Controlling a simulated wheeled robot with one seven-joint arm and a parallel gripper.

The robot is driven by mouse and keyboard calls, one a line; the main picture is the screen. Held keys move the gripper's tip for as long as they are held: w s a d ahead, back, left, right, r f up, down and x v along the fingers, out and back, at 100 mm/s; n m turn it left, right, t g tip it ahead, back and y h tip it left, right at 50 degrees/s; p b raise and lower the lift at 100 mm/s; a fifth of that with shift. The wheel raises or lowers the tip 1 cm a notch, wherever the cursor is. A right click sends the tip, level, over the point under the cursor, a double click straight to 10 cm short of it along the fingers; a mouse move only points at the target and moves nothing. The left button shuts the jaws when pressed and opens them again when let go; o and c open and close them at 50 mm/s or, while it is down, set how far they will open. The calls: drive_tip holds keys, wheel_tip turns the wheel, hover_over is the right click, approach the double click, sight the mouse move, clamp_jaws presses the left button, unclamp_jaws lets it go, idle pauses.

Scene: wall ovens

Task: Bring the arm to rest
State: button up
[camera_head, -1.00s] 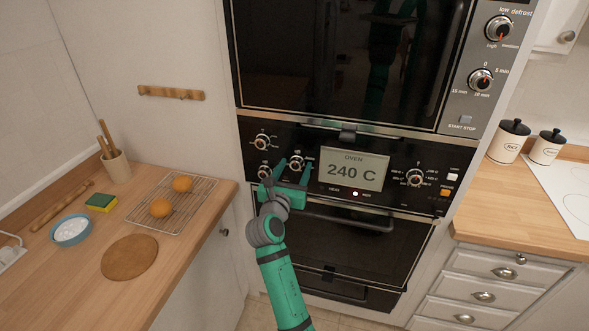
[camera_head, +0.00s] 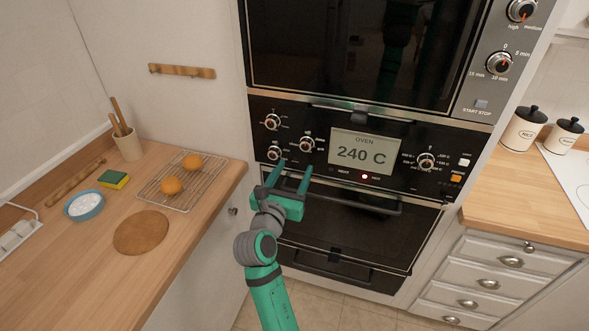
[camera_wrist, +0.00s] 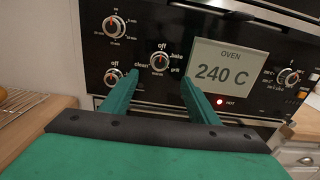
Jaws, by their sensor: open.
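My green gripper (camera_head: 289,180) is open and empty in front of the wall oven, just below the knobs of its control panel. Its two fingers point towards the panel and also show in the wrist view (camera_wrist: 158,84), apart, with nothing between them. The oven display (camera_head: 364,152) reads 240 C, and a red light (camera_head: 365,176) glows under it. An oven knob (camera_head: 307,144) is just above the fingers; in the wrist view this knob (camera_wrist: 159,61) is beyond the gap between them. The oven door (camera_head: 350,235) is shut.
A wooden counter (camera_head: 190,229) on the left holds a wire rack (camera_head: 204,195) with two round orange-brown items, a blue bowl (camera_head: 84,206), a sponge (camera_head: 113,179) and a round board (camera_head: 141,232). Drawers (camera_head: 490,283) stand at the right. A microwave (camera_head: 350,45) is above the oven.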

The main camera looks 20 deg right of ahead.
drive_tip(key=s+a+f+m+y, duration=0.4)
drive_tip(key=s+a+f+m, duration=0.2)
drive_tip(key=s+a+f, duration=0.4)
drive_tip(key=s+a+f+m+y, duration=0.3)
drive_tip(key=s+a+f+m, duration=0.4)
drive_tip(key=f, duration=0.5)
drive_tip(key=s+a+f+m+y, duration=0.25)
drive_tip(key=s+m, duration=0.55)
drive_tip(key=s, duration=0.9)
drive_tip(key=s+d+r+m, duration=0.1)
drive_tip(key=s+r+m, duration=0.1)
drive_tip(key=s+m, duration=0.2)
drive_tip(key=s+d+r+m, duration=0.1)
drive_tip(key=s+m, duration=0.3)
drive_tip(key=s, duration=0.6)
drive_tip(key=shift+s+r, duration=0.35)
drive_tip(key=shift+r, duration=0.15)
drive_tip(key=shift+d+y, duration=0.1)
drive_tip(key=shift+y, duration=0.15)
